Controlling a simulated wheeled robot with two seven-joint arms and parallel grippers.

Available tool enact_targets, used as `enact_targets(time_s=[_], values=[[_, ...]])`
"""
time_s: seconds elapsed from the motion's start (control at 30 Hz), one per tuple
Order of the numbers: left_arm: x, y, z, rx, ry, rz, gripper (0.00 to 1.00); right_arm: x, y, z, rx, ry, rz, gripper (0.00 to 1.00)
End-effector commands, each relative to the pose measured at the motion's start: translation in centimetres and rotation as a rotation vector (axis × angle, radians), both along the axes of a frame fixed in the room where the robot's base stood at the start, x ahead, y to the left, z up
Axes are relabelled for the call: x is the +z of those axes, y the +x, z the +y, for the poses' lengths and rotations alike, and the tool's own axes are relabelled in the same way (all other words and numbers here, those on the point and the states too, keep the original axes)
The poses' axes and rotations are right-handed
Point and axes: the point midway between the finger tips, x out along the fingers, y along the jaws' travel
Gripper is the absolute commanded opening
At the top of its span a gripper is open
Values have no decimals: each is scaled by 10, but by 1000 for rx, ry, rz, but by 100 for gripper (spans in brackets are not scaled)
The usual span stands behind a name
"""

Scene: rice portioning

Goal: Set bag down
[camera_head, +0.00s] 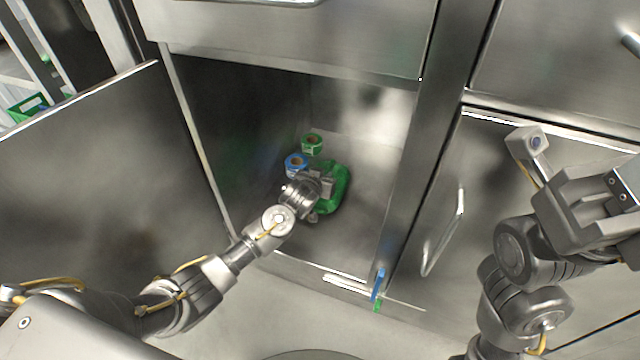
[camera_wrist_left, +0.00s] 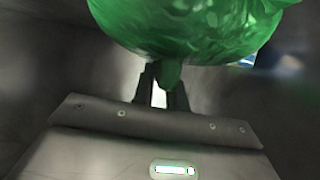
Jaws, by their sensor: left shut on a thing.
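A green bag (camera_head: 337,188) is inside the open steel cabinet, low down near the cabinet floor. My left gripper (camera_head: 326,186) reaches into the cabinet and is shut on the bag. In the left wrist view the green bag (camera_wrist_left: 185,28) fills the top, and its narrow gathered end sits between the fingers of the left gripper (camera_wrist_left: 163,90). I cannot tell whether the bag touches the cabinet floor. My right arm is at the right in the head view, and I cannot make out its fingertips.
A blue roll (camera_head: 296,162) and a green roll (camera_head: 312,143) stand just behind and left of the bag. The open cabinet door (camera_head: 90,150) is at the left. The cabinet floor (camera_head: 365,215) is clear right of the bag. A closed door (camera_head: 500,170) is at the right.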

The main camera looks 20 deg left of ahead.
Motion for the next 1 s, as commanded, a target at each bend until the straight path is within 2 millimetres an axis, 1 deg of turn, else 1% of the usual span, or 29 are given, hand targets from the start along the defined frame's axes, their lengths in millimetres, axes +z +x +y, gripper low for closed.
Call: enact_targets(time_s=[0.37, 0.5, 0.53, 0.67, 0.7, 1.0], values=[[0, 1, -1, 0, -3, -7, 0, 3, -1, 0, 1, 8, -5, 36], [-3, 1, 0, 0, -3, -6, 0, 3, -1, 0, 1, 8, -5, 36], [-6, 0, 0, 0, 0, 0, 17, 3, -1, 0, 2, 8, -5, 36], [-6, 0, 0, 0, 0, 0, 34, 3, -1, 0, 2, 8, -5, 36], [-6, 0, 0, 0, 0, 0, 36, 3, -1, 0, 2, 8, -5, 36], [-3, 0, 0, 0, 0, -1, 36, 3, -1, 0, 1, 7, -6, 36]])
